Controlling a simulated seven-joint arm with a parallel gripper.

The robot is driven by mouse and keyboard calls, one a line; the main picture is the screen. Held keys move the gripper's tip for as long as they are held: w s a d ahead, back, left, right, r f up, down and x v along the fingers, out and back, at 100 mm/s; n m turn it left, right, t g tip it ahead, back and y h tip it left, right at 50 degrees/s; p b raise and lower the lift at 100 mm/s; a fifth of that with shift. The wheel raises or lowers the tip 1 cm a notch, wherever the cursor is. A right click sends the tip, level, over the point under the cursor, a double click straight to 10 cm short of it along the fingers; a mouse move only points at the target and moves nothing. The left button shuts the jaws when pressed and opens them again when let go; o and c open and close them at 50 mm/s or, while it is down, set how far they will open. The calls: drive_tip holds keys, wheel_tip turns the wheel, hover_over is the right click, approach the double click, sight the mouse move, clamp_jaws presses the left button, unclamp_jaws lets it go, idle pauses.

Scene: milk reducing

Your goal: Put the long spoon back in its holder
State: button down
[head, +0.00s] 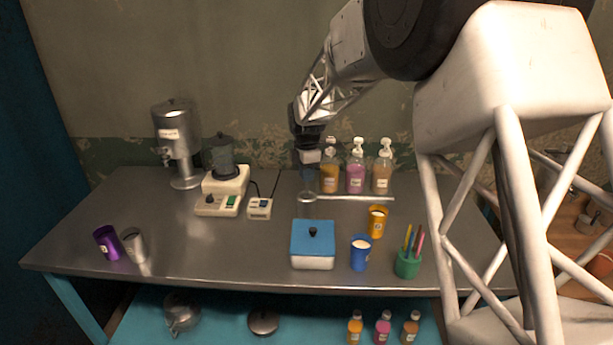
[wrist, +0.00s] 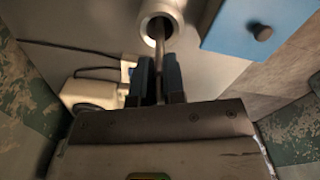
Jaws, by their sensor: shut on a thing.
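My gripper (head: 309,150) hangs over the back middle of the table, fingers pointing down. In the wrist view its two fingers (wrist: 160,82) are shut on a thin rod, which I take for the handle of the long spoon (wrist: 159,58). The rod runs to the dark mouth of a pale round holder (wrist: 148,22). In the head view the grey holder (head: 307,190) appears to stand right below my gripper. The spoon's far end is hidden; I cannot tell how deep it sits or whether it only overlaps the mouth.
Pump bottles (head: 355,176) stand close to the right of the holder. A blue-lidded box (head: 313,261) is in front, with a blue cup (head: 359,258) and green pen pot (head: 407,266) to its right. A blender (head: 225,180) and small white device (head: 259,209) are left.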

drive_tip(key=shift+f, duration=0.5)
drive_tip(key=c, duration=1.2)
unclamp_jaws()
drive_tip(key=shift+f, duration=0.1)
wheel_tip(320, 180, up, 12)
drive_tip(key=shift+f, duration=0.15)
drive_tip(key=shift+r, duration=0.35)
